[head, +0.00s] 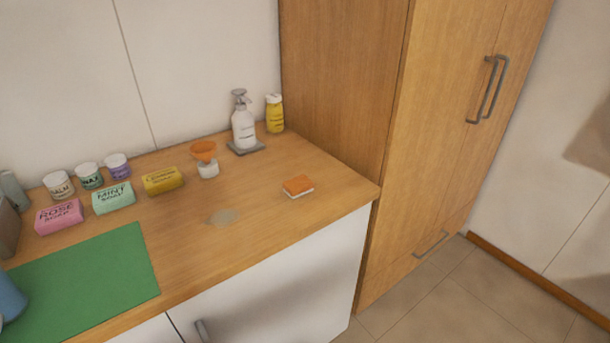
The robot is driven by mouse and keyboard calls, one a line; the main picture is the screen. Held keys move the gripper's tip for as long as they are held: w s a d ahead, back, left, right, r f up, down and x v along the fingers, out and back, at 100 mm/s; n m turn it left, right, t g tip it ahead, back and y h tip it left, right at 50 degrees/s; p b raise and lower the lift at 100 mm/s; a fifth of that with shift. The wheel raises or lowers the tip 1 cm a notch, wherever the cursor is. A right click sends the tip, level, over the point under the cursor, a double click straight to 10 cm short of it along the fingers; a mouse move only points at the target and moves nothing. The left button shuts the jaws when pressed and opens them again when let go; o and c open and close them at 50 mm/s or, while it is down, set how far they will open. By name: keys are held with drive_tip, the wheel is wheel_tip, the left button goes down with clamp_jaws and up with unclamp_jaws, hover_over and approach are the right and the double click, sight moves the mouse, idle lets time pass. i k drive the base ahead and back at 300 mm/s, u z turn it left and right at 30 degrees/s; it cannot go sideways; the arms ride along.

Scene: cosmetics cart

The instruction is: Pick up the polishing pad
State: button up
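The likely polishing pad (298,187) is a small block with an orange top and a pale lower layer. It lies flat on the wooden counter (265,222), near the right end and set back from the front edge. Nothing touches it or covers it. My gripper is not in view.
Left of the pad stand a small jar with an orange funnel (204,152), a white pump bottle (243,127) and a yellow bottle (275,113). Soap bars (113,198), jars and a green mat (85,280) are farther left. A tall wooden cabinet (345,80) borders the counter's right end.

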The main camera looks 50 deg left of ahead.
sight(299, 186)
drive_tip(key=u, duration=0.5)
drive_tip(key=i, duration=0.8)
drive_tip(key=u, duration=1.35)
drive_tip(key=i, duration=0.5)
drive_tip(key=u, duration=0.45)
